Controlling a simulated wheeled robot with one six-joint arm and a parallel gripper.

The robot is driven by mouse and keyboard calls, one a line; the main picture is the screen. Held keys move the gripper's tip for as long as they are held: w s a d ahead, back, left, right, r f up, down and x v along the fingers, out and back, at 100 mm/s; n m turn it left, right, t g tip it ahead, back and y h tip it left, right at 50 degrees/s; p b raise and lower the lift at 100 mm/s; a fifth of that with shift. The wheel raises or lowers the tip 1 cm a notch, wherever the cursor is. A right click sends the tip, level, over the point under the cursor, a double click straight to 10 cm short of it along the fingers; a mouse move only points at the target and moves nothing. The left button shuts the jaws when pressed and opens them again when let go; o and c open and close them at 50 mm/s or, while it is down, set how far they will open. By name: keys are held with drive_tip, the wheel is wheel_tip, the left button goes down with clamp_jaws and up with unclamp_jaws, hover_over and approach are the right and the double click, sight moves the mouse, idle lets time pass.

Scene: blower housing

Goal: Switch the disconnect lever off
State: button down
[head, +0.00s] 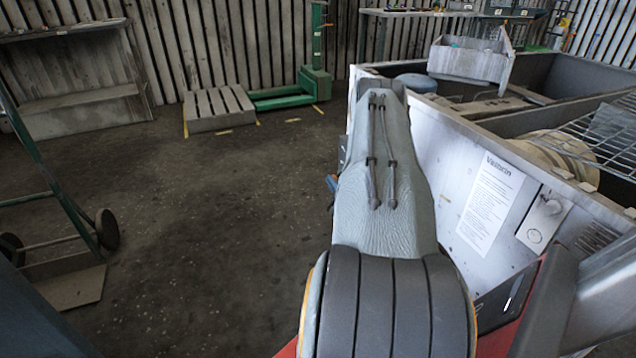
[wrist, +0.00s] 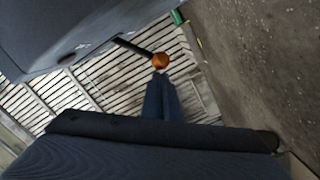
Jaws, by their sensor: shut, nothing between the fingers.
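The disconnect lever (wrist: 136,48) shows in the wrist view as a dark rod with an orange ball knob (wrist: 161,60) at its end. It juts out from a grey-blue housing side (wrist: 60,40) at the upper left. My gripper (wrist: 160,75) has its blue fingers closed together, with nothing between them. The fingertips point at the knob and appear just short of it; I cannot tell whether they touch. In the head view my own arm hides the lever and most of the gripper.
The open-topped blower housing (head: 455,165) stands at the right, with a paper sheet (head: 490,203) and a small plate (head: 545,220) on its side. Floor (head: 220,220) left of my arm is clear.

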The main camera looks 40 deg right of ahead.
drive_tip(key=shift+s+d+f, duration=0.15)
drive_tip(key=shift+f, duration=0.2)
idle(0.3)
drive_tip(key=s+a+r+p, duration=0.3)
drive_tip(key=s+a, duration=0.4)
drive_tip(key=a, duration=0.1)
drive_tip(key=shift+s, duration=0.4)
drive_tip(key=shift+r, duration=0.1)
idle(0.4)
